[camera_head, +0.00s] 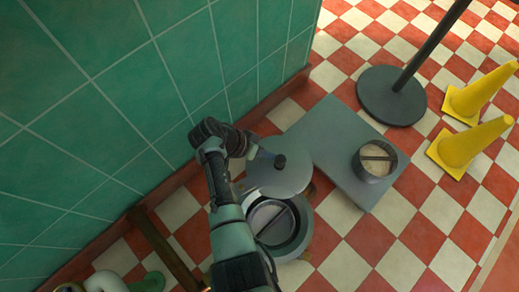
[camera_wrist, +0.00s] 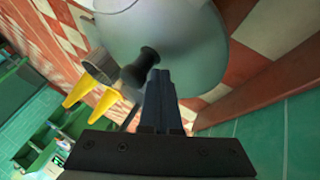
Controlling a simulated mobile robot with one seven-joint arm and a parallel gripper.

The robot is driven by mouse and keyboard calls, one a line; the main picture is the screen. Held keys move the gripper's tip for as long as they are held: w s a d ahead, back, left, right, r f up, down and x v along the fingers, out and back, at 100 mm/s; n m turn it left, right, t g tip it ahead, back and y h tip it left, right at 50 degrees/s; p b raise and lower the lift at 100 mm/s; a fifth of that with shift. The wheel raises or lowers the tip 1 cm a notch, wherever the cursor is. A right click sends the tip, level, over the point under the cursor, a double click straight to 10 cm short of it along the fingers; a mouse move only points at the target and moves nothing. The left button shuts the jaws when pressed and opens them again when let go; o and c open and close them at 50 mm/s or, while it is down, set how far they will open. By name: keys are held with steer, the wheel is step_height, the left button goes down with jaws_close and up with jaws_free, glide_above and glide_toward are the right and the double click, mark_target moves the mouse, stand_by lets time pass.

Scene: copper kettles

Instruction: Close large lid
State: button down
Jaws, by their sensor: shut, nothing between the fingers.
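The large lid (camera_head: 285,176) is a grey disc with a dark knob (camera_head: 280,161). My gripper (camera_head: 262,153) is at the lid's upper left edge, close to the knob. In the wrist view the lid (camera_wrist: 185,45) fills the upper middle, and its knob (camera_wrist: 140,68) stands right beside the shut fingertips (camera_wrist: 158,75). Nothing is held. I cannot tell whether the fingers touch the lid. My arm hides the kettle's left side.
A grey slab (camera_head: 325,135) bears a small open pot (camera_head: 374,160) with pale contents. A dark post base (camera_head: 391,95) and two yellow cones (camera_head: 470,140) stand right. The green tiled wall (camera_head: 130,85) is close on the left. Checkered floor is clear at lower right.

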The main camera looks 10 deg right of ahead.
mark_target(281, 195)
steer(key=shift+s+d+m+g, duration=0.2)
steer(key=shift+s+m+g, duration=0.1)
steer(key=shift+s+m, duration=0.1)
steer(key=s+m, duration=0.1)
steer(key=s+d+m+g, duration=0.1)
steer(key=s+m+g+p, duration=0.1)
steer(key=s+m, duration=0.1)
steer(key=shift+d+r+y, duration=0.1)
steer(key=shift+d+y, duration=0.2)
steer(key=shift+y, duration=0.1)
steer(key=s+p, duration=0.3)
steer(key=shift+s+a+r+p, duration=0.1)
steer(key=shift+s+p, duration=0.25)
steer(key=shift+p, duration=0.05)
steer(key=shift+s+a+m+g+y+p, duration=0.15)
steer(key=shift+s+a+m+g+p, duration=0.1)
steer(key=shift+s+m+g, duration=0.25)
steer(key=shift+s+a+m+g+y+p, duration=0.2)
steer(key=shift+s+m, duration=0.1)
steer(key=shift+s, duration=0.35)
steer(key=shift+s+a+f+p, duration=0.1)
steer(key=shift+s+a+p, duration=0.45)
steer(key=shift+s, duration=0.2)
steer(key=shift+s+a+f+p, duration=0.1)
steer(key=shift+s+a+p, duration=0.3)
steer(key=shift+s+p, duration=0.3)
steer(key=shift+s, duration=0.1)
